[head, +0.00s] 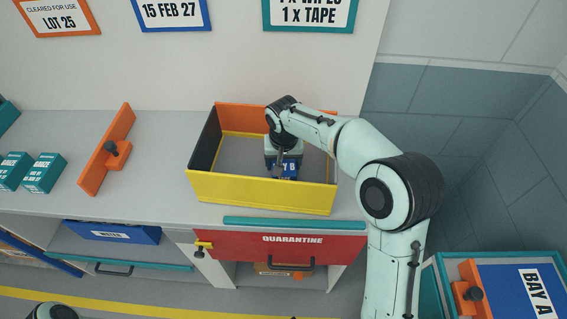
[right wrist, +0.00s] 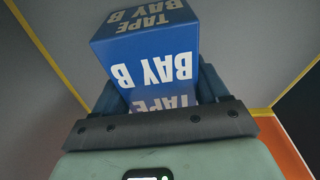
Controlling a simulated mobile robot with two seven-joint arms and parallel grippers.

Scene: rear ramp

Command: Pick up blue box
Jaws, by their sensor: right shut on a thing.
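The blue box (head: 288,170) is inside the open-topped tray (head: 262,194) with yellow, orange and black walls on the counter. My right gripper (head: 284,160) reaches down into the tray from above and is shut on the box. In the right wrist view the blue box (right wrist: 150,50) shows white "TAPE" and "BAY B" lettering and sits between the two dark fingers. I cannot tell whether the box touches the tray floor. My left gripper is not in view.
An orange divider with a dark knob (head: 105,155) and teal boxes (head: 42,173) stand left on the counter (head: 155,150). Below are a red "QUARANTINE" drawer (head: 260,247) and a blue bin (head: 112,232). A teal-edged "BAY A" container (head: 515,290) is at the lower right.

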